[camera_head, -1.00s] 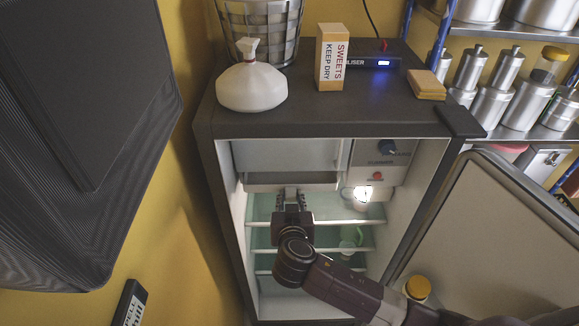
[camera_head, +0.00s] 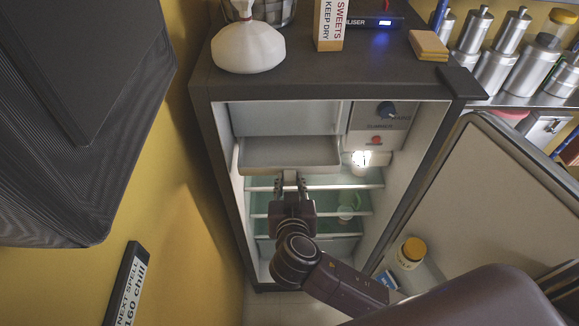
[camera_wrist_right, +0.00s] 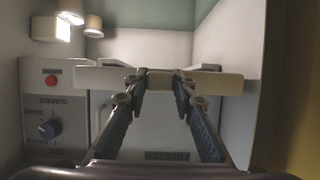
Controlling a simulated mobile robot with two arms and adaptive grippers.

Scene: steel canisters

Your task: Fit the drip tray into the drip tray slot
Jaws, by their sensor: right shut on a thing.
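The drip tray (camera_head: 255,160) is a shallow pale grey tray inside the open fridge, just under the white freezer compartment (camera_head: 285,120). My right gripper (camera_head: 290,180) is shut on the middle of its front edge from below. In the right wrist view the tray (camera_wrist_right: 220,84) is a pale bar running across, with the right gripper's fingertips (camera_wrist_right: 160,80) closed on its middle. The slot itself cannot be made out; I cannot tell whether the tray is touching any rails. My left gripper is not in view.
The control panel with a dark knob (camera_head: 387,110) and red button (camera_head: 376,140) is right of the tray. A lit lamp (camera_head: 361,159) is below it. The fridge door (camera_head: 500,200) stands open at right.

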